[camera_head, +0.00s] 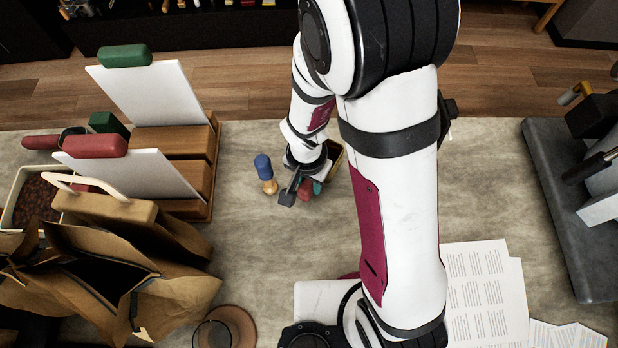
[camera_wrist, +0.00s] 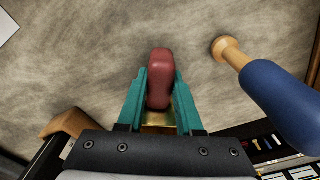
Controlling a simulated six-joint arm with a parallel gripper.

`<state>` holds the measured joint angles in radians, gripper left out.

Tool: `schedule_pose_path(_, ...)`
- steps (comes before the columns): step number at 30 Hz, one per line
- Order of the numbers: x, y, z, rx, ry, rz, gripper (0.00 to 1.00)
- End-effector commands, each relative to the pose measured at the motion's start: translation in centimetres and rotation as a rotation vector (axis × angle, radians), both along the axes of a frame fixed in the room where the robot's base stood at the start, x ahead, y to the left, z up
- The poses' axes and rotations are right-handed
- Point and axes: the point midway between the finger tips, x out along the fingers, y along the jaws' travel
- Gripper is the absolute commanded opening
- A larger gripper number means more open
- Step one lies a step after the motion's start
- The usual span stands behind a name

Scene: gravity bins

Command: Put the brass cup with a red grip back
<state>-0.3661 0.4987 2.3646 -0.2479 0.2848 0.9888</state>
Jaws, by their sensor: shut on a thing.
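My gripper (camera_wrist: 160,100) is shut on the red grip (camera_wrist: 160,75) of the brass cup, with a teal finger on each side of it. A brass-coloured part (camera_wrist: 158,119) shows low between the fingers; the rest of it is hidden by my gripper. In the head view, the red grip (camera_head: 304,188) shows at my gripper (camera_head: 308,186), over the counter. I cannot tell whether the cup touches the counter.
Wooden stands with white panels (camera_head: 160,95) and a paper bag (camera_head: 185,290) are left; papers (camera_head: 482,290) lie right.

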Motion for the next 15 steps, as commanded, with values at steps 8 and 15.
schedule_pose_path(8,0.03,-0.01,-0.39,0.0,-0.001,-0.001,0.0)
schedule_pose_path(15,0.03,-0.02,-0.76,-0.001,0.0,-0.001,0.0)
